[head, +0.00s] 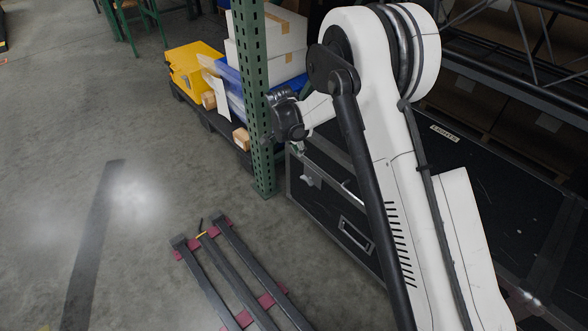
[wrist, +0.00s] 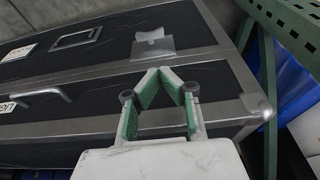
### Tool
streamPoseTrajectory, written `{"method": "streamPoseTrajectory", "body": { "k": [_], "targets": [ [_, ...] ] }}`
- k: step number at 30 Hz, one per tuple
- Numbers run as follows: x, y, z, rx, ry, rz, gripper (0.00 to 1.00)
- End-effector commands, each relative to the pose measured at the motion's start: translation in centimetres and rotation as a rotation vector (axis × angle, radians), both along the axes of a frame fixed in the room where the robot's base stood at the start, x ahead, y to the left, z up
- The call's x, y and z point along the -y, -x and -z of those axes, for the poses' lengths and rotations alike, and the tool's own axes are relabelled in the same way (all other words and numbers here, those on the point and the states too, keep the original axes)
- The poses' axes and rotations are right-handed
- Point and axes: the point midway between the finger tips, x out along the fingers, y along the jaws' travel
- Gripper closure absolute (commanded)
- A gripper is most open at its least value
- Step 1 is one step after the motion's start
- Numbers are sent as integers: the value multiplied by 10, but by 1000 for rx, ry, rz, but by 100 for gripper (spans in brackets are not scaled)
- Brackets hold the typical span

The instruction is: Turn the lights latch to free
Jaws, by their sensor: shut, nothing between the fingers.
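The lights case is a black box with silver metal edges; its front (head: 330,205) shows beneath my arm in the head view. Its lid label (head: 444,133) reads LIGHTS. The latch (wrist: 152,42) is a small silver butterfly-shaped piece on a metal plate on the case front, near the lid seam. It is small in the head view (head: 309,179). I cannot tell from its shape whether it is locked or free. My gripper (wrist: 161,70) has green-padded fingers, shut at the tips and empty. The tips appear just below the latch plate in the wrist view, apart from the latch.
A recessed handle (wrist: 76,39) sits beside the latch on the case front. A green perforated rack post (head: 256,95) stands close to the case corner. A low frame of dark bars (head: 235,270) lies on the floor. Open floor is at the left.

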Motion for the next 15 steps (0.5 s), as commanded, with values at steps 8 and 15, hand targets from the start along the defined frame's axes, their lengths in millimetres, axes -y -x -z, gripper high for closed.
{"method": "streamPoseTrajectory", "body": {
  "k": [8,15],
  "targets": [
    [7,-7,35,0,0,1,100],
    [16,-16,79,0,0,1,100]
  ]
}}
